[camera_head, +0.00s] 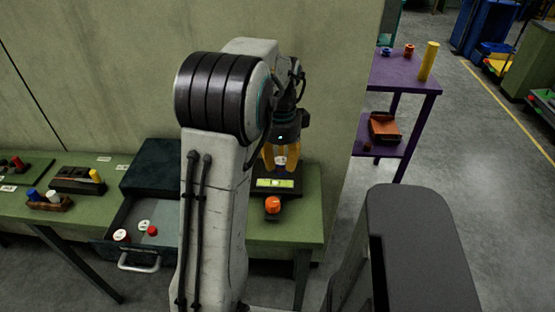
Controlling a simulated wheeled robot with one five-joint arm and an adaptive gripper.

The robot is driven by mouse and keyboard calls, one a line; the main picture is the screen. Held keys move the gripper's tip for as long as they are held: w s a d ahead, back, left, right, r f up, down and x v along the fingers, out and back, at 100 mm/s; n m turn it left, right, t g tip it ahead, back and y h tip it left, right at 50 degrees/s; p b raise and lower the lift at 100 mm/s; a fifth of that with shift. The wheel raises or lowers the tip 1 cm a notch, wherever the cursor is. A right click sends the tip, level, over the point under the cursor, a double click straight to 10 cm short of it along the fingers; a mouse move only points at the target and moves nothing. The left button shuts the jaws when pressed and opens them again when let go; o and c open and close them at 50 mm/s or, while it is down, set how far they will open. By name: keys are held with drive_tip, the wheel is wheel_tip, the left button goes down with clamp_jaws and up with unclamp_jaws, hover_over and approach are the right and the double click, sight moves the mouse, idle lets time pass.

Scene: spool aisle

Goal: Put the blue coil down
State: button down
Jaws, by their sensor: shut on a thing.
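My gripper (281,166), with orange-yellow fingers, points down over the right part of the green bench. It is shut on a small blue and pale thing, the blue coil (280,160), of which only a little shows between the fingers. Right below is a dark device (289,191) with a lit yellow-green display (275,183), looking like a scale. I cannot tell whether the coil touches it.
An orange spool (272,205) stands just in front of the device. An open drawer (168,238) holds white and red pieces. Small racks stand on the bench (110,172) at left. A purple shelf unit (405,72) stands right, with a yellow cylinder (429,61).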

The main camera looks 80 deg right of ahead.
drive_tip(key=d+f, duration=0.2)
drive_tip(key=d, duration=0.1)
drive_tip(key=w+d+f+p, duration=0.1)
drive_tip(key=d+f, duration=0.1)
drive_tip(key=d, duration=0.2)
drive_tip(key=w+d+f+p, duration=0.1)
drive_tip(key=d+f, duration=0.1)
drive_tip(key=d, duration=0.1)
drive_tip(key=shift+w+d+f, duration=0.25)
drive_tip(key=shift+d+f, duration=0.05)
drive_tip(key=shift+d, duration=0.05)
drive_tip(key=shift+f+p, duration=0.45)
drive_tip(key=shift+f, duration=1.55)
drive_tip(key=shift+f, duration=0.2)
drive_tip(key=c, duration=1)
unclamp_jaws()
drive_tip(key=shift+o, duration=0.2)
drive_tip(key=shift+r, duration=0.1)
wheel_tip(320, 180, up, 12)
